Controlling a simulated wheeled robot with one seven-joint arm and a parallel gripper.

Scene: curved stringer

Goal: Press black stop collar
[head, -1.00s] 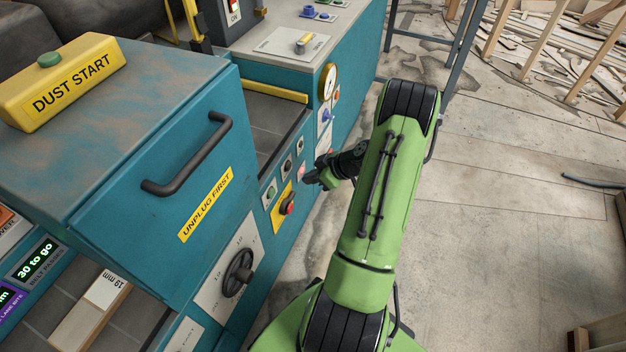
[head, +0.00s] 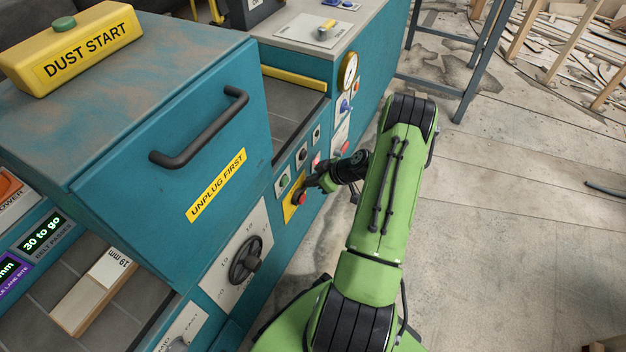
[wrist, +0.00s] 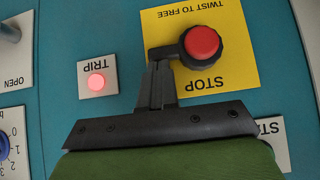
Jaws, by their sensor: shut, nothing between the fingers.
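The black stop collar (wrist: 206,65) surrounds a red mushroom button (wrist: 201,42) on a yellow plate (wrist: 235,72) marked STOP and TWIST TO FREE, upside down in the wrist view. A black arm-like part reaches left from the collar, near my fingertips. My gripper (wrist: 158,66) is shut and empty. Its tips overlap or lie close beside the collar's left side; I cannot tell whether they touch. In the head view the red button (head: 299,198) and yellow plate (head: 289,212) show just left of my gripper (head: 322,184), which partly hides the panel; the collar is hard to make out there.
A lit red TRIP light (wrist: 96,82) is left of the stop plate in the wrist view. A black handwheel (head: 245,260) and a cabinet handle (head: 200,130) stick out from the teal machine. Open floor lies to the right.

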